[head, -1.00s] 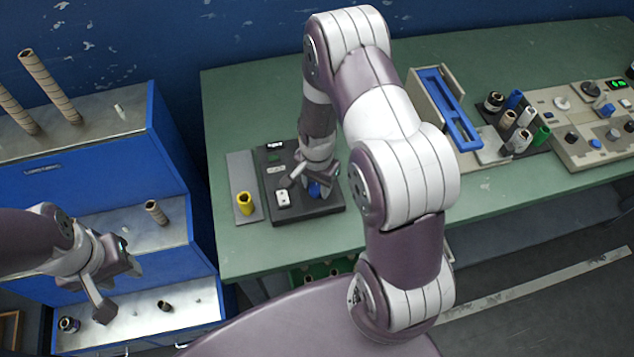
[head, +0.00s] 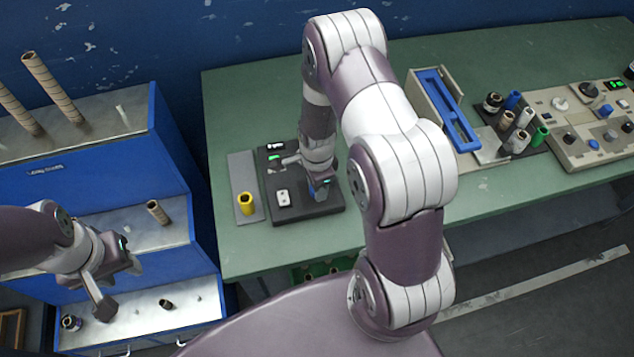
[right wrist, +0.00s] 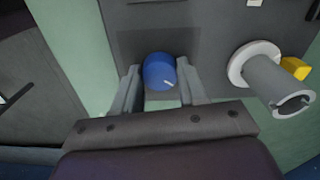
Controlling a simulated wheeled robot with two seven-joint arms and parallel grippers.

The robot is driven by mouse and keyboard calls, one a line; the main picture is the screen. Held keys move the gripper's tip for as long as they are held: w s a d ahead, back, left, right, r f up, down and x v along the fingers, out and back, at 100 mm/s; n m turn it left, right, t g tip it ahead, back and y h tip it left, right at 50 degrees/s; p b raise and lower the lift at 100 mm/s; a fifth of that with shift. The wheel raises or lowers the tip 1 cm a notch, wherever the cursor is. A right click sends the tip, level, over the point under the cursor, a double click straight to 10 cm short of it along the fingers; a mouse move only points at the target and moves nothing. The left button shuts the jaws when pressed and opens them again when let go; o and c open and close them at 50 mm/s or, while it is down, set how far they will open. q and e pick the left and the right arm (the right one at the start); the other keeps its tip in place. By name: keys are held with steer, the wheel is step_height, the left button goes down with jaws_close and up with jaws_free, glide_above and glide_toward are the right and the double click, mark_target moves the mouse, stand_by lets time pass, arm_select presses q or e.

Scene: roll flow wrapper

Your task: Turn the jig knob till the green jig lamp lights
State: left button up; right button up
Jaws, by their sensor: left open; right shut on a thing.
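The jig is a dark box (head: 322,208) on the green bench. Its blue jig knob (right wrist: 160,70) has a white pointer line and sits between the fingers of my right gripper (right wrist: 160,90), which is shut on it. In the head view my right gripper (head: 319,188) and forearm cover most of the knob. The jig lamp (head: 275,157) on the box's left side glows green. My left gripper (head: 112,270) is open and empty, in front of the blue shelf unit, away from the jig.
A blue-lined tray (head: 447,110), several rolls and a control panel (head: 590,130) are further right. The bench front is clear.

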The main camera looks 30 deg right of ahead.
stand_by(0.4)
steer(key=o, duration=1.1)
steer(key=shift+c, duration=0.2)
steer(key=shift+r, duration=0.1)
step_height(320, 180, up, 13)
steer(key=shift+f+b, duration=0.2)
steer(key=shift+b, duration=0.2)
